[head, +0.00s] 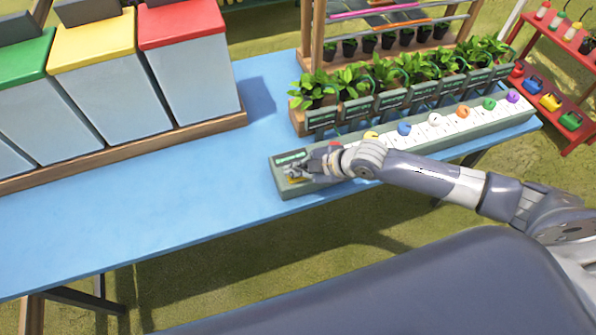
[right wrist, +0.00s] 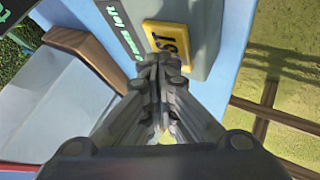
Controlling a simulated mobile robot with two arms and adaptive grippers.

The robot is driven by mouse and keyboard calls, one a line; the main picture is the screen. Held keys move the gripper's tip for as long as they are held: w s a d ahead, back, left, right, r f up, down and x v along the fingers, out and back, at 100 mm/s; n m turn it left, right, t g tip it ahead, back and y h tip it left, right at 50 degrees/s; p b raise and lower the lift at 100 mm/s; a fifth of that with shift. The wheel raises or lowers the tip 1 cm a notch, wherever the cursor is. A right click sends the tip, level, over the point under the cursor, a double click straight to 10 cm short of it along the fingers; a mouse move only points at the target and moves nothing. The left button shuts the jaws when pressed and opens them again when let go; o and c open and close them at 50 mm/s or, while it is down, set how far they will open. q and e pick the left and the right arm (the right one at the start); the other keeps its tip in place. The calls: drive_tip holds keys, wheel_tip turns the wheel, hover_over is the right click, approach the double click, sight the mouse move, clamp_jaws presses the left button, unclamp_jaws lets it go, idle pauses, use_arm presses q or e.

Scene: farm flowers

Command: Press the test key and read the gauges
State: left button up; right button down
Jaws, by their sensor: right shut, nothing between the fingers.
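A long grey-green panel (head: 278,178) lies along the right part of the blue table. At its left end is a yellow test key (head: 296,180), partly covered by my right gripper (head: 291,172). In the right wrist view the yellow key (right wrist: 168,37) shows the letters "ST"; the rest is hidden. My right gripper (right wrist: 158,62) is shut and empty, its tips at the key's edge; I cannot tell whether they press it. A row of coloured knobs (head: 404,129) with white plates runs along the panel. No gauge reading is legible. My left gripper is out of view.
Potted plants in labelled boxes (head: 357,108) stand behind the panel. Bins with green, yellow (head: 92,42) and red lids stand at the back left. A red shelf (head: 520,70) is at the right. The blue table's (head: 150,215) left front is clear.

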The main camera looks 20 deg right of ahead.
drive_tip(key=shift+r+p, duration=0.85)
drive_tip(key=shift+r, duration=0.05)
drive_tip(key=shift+r, duration=0.1)
wheel_tip(320, 180, up, 5)
drive_tip(key=p, duration=0.4)
drive_tip(key=shift+p, duration=0.35)
idle(0.4)
